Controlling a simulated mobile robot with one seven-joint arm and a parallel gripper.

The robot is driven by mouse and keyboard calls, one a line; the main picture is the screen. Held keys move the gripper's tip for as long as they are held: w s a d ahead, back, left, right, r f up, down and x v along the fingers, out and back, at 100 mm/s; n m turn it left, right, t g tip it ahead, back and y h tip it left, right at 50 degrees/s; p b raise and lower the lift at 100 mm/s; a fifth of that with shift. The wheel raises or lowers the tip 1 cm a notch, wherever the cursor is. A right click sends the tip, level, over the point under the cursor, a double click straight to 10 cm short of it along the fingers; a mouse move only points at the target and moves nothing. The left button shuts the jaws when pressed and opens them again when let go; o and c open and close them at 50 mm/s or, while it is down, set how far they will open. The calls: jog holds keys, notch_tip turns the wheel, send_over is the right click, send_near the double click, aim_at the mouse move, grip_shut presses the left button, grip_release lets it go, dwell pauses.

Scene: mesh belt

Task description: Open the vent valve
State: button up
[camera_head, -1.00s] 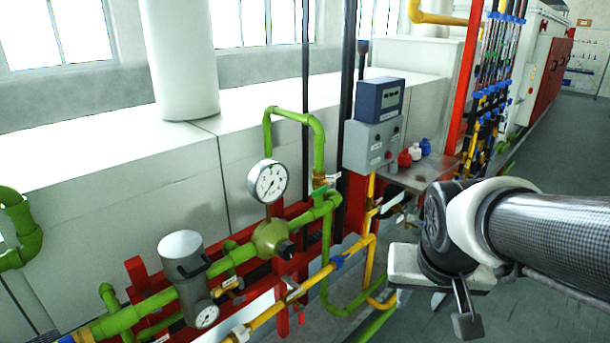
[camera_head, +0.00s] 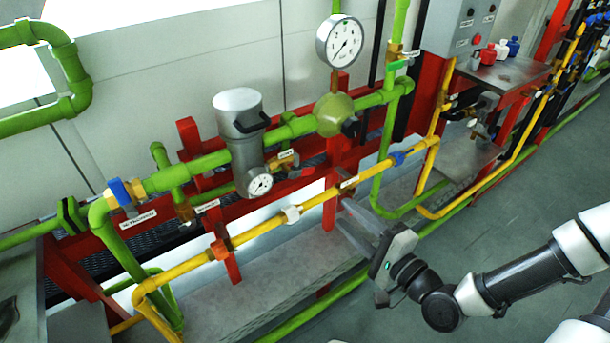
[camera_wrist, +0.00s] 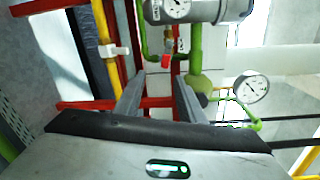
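A small brass valve with a red handle (camera_head: 295,172) sits on a short branch beside the grey filter cylinder, with a small white tag above it. The tag's text is too small to read surely, so I cannot confirm it is the vent valve. In the wrist view, the red handle (camera_wrist: 166,61) shows beyond my fingertips, slightly right of the gap's middle. My gripper (camera_head: 345,213) is open and empty, in front of the yellow pipe, to the right of and lower than that valve. Its two spread fingers also show in the wrist view (camera_wrist: 157,82).
The yellow pipe (camera_head: 325,195) runs between my gripper and the valve. A green pipe (camera_head: 200,166), red frame posts (camera_head: 329,212) and a round gauge (camera_head: 339,41) crowd the area. Another tagged valve (camera_head: 187,212) is further left. The grey floor (camera_head: 480,245) at right is open.

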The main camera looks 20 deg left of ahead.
jog(key=b, duration=0.9)
send_near(306, 173)
jog(key=shift+m, duration=0.3)
jog(key=b+x, duration=0.1)
jog(key=x, duration=0.9)
jog(key=shift+w+a+b, duration=0.15)
jog(key=shift+a+b, duration=0.05)
jog(key=shift+b, duration=0.1)
